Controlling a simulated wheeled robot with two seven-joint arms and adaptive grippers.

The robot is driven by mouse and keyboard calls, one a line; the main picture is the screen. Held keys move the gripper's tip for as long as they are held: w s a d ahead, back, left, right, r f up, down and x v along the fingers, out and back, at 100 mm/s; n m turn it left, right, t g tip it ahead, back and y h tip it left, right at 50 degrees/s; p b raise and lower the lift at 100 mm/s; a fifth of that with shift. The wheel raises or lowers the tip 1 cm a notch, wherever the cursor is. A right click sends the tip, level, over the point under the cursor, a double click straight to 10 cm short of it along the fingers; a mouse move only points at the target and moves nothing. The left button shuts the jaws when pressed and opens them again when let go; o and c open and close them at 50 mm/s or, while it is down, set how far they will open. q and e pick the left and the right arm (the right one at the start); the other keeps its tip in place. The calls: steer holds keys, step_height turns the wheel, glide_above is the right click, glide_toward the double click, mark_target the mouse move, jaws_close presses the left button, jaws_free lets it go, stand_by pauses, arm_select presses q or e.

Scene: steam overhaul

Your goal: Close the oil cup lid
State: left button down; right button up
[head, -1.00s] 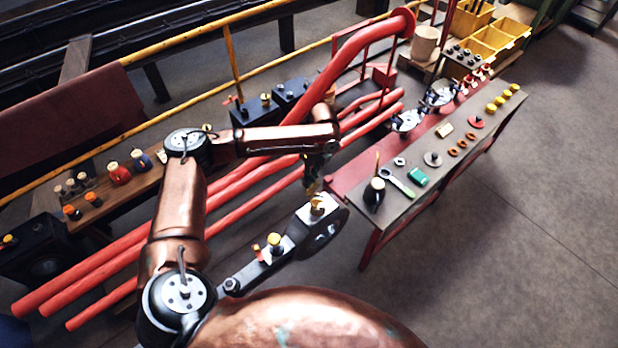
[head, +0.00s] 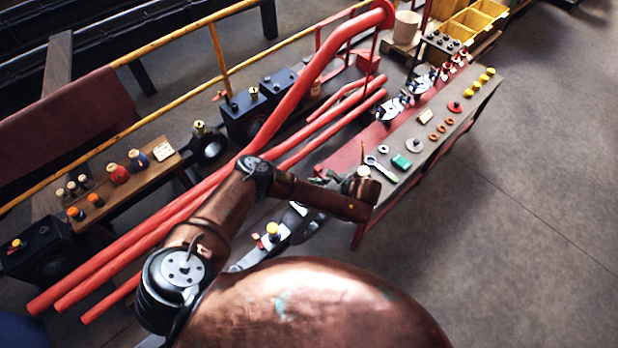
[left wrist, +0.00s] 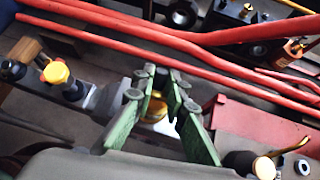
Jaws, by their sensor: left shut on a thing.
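The brass oil cup (left wrist: 155,110) shows between the fingers of my left gripper (left wrist: 164,80) in the left wrist view. The gripper's green fingers converge at the cup and are shut on its lid. The fingers cover much of the lid, so its angle cannot be told. The cup stands on the grey metal rod, beside a second cup with a yellow cap (left wrist: 57,72). That yellow cap also shows in the head view (head: 272,229), where my copper arm hides most of the brass cup and the gripper. My right gripper is not in view.
Long red pipes (head: 150,240) run behind the rod. A workbench (head: 440,160) to the right holds a spanner, a green box and rings. A dark can (left wrist: 240,161) with a cream top stands at its near end, close to the gripper. A wooden shelf (head: 125,185) is at left.

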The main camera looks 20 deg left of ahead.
arm_select(q)
steer(key=shift+s+d+f+t+y+p, duration=0.3)
steer(key=shift+d+f+t+y+p, duration=0.3)
steer(key=shift+y+p, duration=0.45)
steer(key=shift+s+d+f+y, duration=0.1)
steer(key=shift+d+f+y, duration=0.2)
steer(key=shift+f+y, duration=0.35)
steer(key=shift+s+d+f+y+b, duration=0.15)
steer(key=shift+f+y+b, duration=0.15)
steer(key=shift+y+b, duration=0.35)
steer(key=shift+d+f+n+t+y+b, duration=0.15)
steer(key=shift+f+n+t+y+b, duration=0.2)
steer(key=shift+y+b, duration=0.3)
steer(key=c, duration=1.9)
jaws_free()
steer(key=shift+r, duration=0.1)
steer(key=shift+c, duration=0.2)
